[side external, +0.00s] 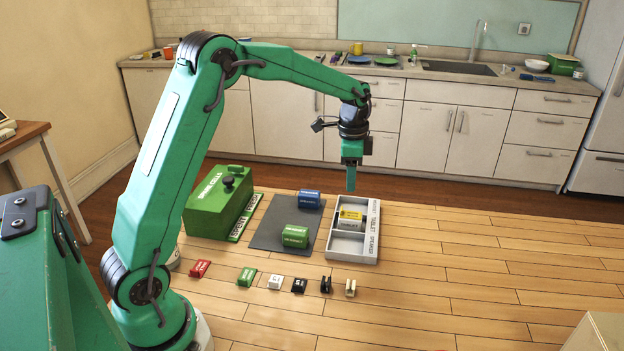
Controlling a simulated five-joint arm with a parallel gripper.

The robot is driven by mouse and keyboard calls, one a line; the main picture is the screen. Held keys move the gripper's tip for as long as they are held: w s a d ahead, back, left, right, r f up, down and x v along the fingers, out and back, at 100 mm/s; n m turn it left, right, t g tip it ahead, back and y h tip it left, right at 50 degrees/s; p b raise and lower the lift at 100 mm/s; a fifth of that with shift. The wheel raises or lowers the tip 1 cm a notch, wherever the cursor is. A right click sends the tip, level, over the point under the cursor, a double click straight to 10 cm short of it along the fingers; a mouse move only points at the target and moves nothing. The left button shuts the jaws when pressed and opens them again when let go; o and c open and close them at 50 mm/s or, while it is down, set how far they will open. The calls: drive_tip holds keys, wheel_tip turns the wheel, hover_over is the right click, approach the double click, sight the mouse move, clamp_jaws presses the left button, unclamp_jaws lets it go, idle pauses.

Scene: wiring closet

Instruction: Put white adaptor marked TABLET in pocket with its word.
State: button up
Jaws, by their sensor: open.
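My gripper (351,178) is open and points down above the far part of the grey tray. The tray (375,252) has pockets in a column with words along its right edge; the middle word reads TABLET. In the middle pocket sits a yellow block with a white, dark-lettered part (348,223) at its front. I cannot tell whether that is a separate white adaptor or the block's own face. A small white piece (275,282) with a dark mark too small to read lies on the wooden surface in front of the dark mat. Nothing shows held in my gripper.
A blue block (309,199) and a green block (295,236) stand on the dark mat (265,237). A green box (213,210) is left of it. Red (200,268), green (246,276), black (299,286) and cream (350,288) small pieces form a front row. Right is clear.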

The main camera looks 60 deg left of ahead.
drive_tip(key=s+d+r+n+t, duration=0.1)
drive_tip(key=s+d+r+n, duration=0.15)
drive_tip(key=s+r, duration=0.35)
drive_tip(key=s+d+r+n+t, duration=0.2)
drive_tip(key=s+d+r, duration=0.25)
drive_tip(key=s, duration=0.35)
drive_tip(key=s+d+f+n+t, duration=0.1)
drive_tip(key=s+n, duration=0.3)
drive_tip(key=s, duration=1)
drive_tip(key=shift+d+f+t, duration=0.25)
drive_tip(key=shift+d+t, duration=0.3)
drive_tip(key=shift+t, duration=0.05)
